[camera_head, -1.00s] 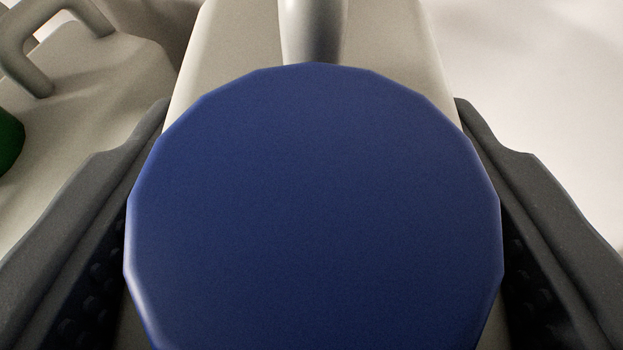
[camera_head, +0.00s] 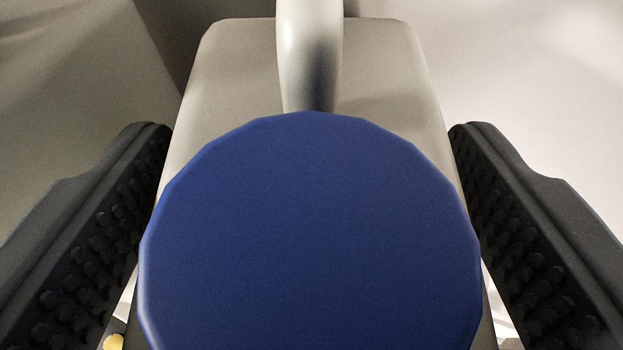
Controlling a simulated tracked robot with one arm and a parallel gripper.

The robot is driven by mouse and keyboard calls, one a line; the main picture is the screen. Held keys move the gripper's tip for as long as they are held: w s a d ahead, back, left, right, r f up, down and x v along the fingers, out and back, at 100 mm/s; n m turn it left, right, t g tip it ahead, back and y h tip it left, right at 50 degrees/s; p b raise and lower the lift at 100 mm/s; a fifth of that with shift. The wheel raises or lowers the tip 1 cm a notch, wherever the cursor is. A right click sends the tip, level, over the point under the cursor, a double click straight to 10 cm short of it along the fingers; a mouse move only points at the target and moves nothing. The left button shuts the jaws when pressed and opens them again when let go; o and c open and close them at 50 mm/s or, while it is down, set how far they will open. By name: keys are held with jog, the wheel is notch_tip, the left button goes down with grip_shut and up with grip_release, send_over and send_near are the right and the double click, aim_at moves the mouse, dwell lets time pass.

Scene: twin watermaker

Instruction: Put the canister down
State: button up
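The canister (camera_head: 225,75) is pale beige with a large round blue cap (camera_head: 312,235) and a moulded handle (camera_head: 309,55) behind the cap. It fills the middle of the view. My gripper (camera_head: 311,130) has one dark studded finger on each side of the canister. The fingers are spread, with gaps showing between their pads and the canister's sides lower down. The canister's underside and what it rests on are hidden.
A pale, bright surface (camera_head: 540,70) lies to the right. A shaded beige surface (camera_head: 70,90) lies to the left. A small yellow thing (camera_head: 113,342) shows at the lower left edge, too little of it to identify.

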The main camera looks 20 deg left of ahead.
jog(key=shift+s, duration=0.1)
dwell(0.3)
jog(key=b+v, duration=0.2)
jog(key=v, duration=1)
jog(key=shift+b, duration=0.35)
jog(key=shift+r, duration=0.1)
jog(key=s+a+r+m+t+h, duration=0.1)
jog(key=s+a+m+t+h, duration=0.1)
jog(key=s, duration=1.2)
jog(key=a+m+h, duration=0.1)
jog(key=m+h, duration=0.1)
jog(key=h, duration=0.1)
jog(key=shift+s+r+t, duration=0.35)
jog(key=shift+r+t, duration=0.05)
